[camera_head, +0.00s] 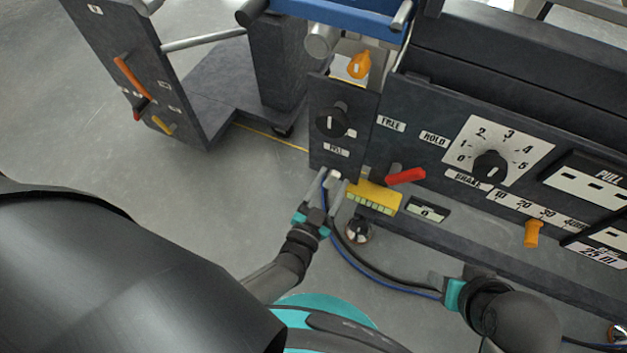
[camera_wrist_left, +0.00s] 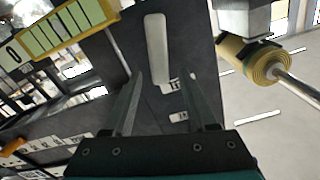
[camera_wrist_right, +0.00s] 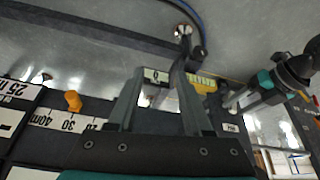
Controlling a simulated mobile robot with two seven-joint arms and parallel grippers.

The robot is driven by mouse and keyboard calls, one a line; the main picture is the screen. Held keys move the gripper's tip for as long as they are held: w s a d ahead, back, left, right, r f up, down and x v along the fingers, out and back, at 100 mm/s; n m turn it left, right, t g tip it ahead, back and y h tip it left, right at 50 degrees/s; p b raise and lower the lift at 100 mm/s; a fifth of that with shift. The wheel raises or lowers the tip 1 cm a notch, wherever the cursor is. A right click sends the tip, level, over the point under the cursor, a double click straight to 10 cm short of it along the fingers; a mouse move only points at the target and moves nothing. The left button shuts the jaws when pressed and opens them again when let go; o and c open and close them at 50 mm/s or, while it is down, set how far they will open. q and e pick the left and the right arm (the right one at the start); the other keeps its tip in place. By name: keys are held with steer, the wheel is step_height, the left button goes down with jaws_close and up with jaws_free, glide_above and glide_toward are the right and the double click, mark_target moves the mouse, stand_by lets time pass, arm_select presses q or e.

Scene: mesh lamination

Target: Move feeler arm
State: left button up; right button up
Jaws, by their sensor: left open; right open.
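A pale grey lever (camera_wrist_left: 155,48), which may be the feeler arm, sticks out of a dark panel in the left wrist view. In the head view its light end (camera_head: 333,174) shows at the lower edge of the narrow dark panel. My left gripper (camera_head: 331,183) is open at this lever. In the left wrist view the lever lies ahead of and between the left fingertips (camera_wrist_left: 165,78); contact cannot be told. My right gripper (camera_head: 434,284) is open and appears empty, low in front of the machine. Its fingers (camera_wrist_right: 158,75) show in the right wrist view.
Beside the lever are a yellow block with a green scale (camera_head: 373,197), a red lever (camera_head: 405,175) and a black knob (camera_head: 333,120). An orange slider (camera_head: 533,234) sits farther right. Black and blue cables run below the panel. Open floor (camera_head: 190,200) lies left.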

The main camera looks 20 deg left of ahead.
arm_select(q)
steer(key=s+p, duration=0.2)
steer(key=s, duration=1)
steer(key=shift+s+a, duration=0.2)
steer(key=shift+s, duration=0.1)
arm_select(e)
steer(key=shift+g, duration=0.4)
step_height(320, 180, down, 5)
steer(key=shift+s+d+f, duration=0.1)
steer(key=shift+s, duration=0.05)
